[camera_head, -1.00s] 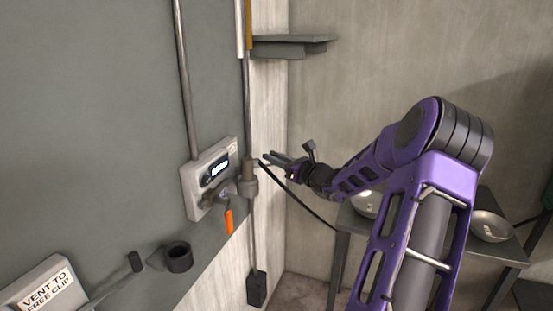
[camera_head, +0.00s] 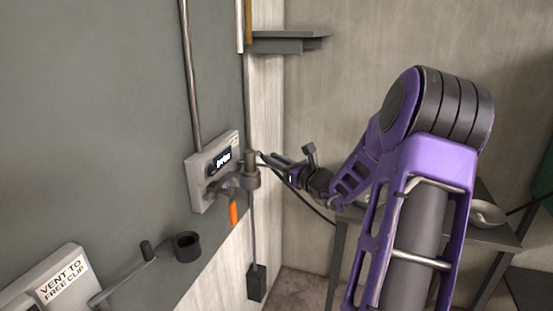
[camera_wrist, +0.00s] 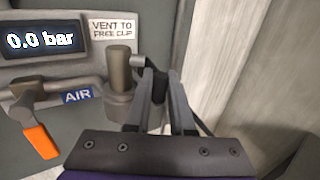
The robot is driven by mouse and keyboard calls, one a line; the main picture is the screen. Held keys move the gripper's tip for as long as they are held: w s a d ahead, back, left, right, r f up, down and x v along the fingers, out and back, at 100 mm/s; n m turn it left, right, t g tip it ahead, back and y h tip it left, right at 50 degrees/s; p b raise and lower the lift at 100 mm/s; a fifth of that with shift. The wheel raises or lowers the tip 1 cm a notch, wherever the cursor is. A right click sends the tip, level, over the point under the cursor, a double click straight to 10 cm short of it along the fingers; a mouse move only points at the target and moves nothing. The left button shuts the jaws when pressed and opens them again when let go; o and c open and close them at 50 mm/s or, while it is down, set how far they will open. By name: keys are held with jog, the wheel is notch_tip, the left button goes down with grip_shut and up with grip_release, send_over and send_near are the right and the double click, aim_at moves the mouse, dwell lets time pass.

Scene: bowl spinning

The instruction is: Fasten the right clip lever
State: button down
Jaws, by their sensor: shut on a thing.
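My gripper (camera_head: 276,163) is beside the right end of the grey gauge panel (camera_head: 205,168). In the wrist view my gripper (camera_wrist: 157,76) has its fingers close together on a dark piece that I take to be the right clip lever (camera_wrist: 160,88). The fingers hide much of it. A grey-brown upright cylinder (camera_wrist: 119,68) stands just left of the fingers; a short pale piece reaches from its top towards them. The cylinder also shows in the head view (camera_head: 251,170). Whether the lever is fastened I cannot tell.
The panel's display (camera_wrist: 40,40) reads 0.0 bar. An orange-handled lever (camera_wrist: 41,141) hangs below it, near an AIR label. A "VENT TO FREE CLIP" sign (camera_head: 62,283) and a crank (camera_head: 125,275) are at lower left. A shelf (camera_head: 288,42) sits above, and a table (camera_head: 500,242) stands at right.

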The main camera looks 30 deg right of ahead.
jog(key=shift+a, duration=0.4)
jog(key=c, duration=0.8)
grip_release()
jog(key=shift+w, duration=0.1)
jog(key=shift+o, duration=0.2)
jog(key=s+d, duration=0.2)
jog(key=s, duration=1.5)
jog(key=shift+s+d, duration=0.15)
jog(key=shift+d, duration=0.15)
